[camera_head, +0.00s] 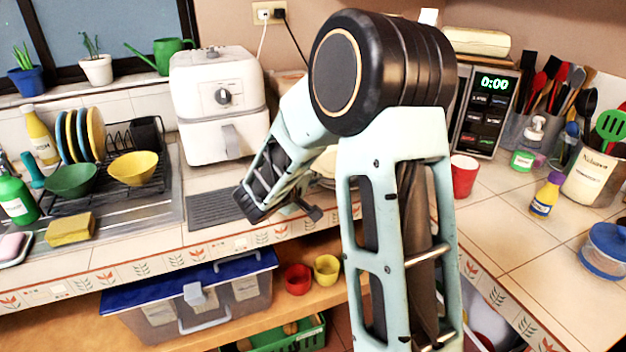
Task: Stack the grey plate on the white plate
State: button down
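I cannot make out a grey plate or a white plate for certain. A pale, curved edge (326,183) shows on the counter behind my arm, mostly hidden, and I cannot tell what it is. My arm fills the middle of the view and bends down to the left over the counter's front edge. Its far end, with dark parts that may be my gripper (311,213), is over the counter near a dark grooved mat. The fingers are not clear, so I cannot tell whether they are open or hold anything.
A white air fryer (218,105) stands behind the mat (213,206). A dish rack with coloured plates (81,135) and bowls is at left. A red cup (463,176) and a microwave (486,110) are at right.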

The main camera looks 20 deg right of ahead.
jog(key=shift+f+b, duration=0.25)
jog(key=shift+b, duration=0.2)
jog(key=c, duration=2.2)
grip_release()
jog(key=shift+o, duration=0.2)
jog(key=shift+r+p, duration=0.45)
jog(key=shift+p, duration=0.35)
jog(key=v, duration=1.2)
jog(key=shift+f, duration=0.1)
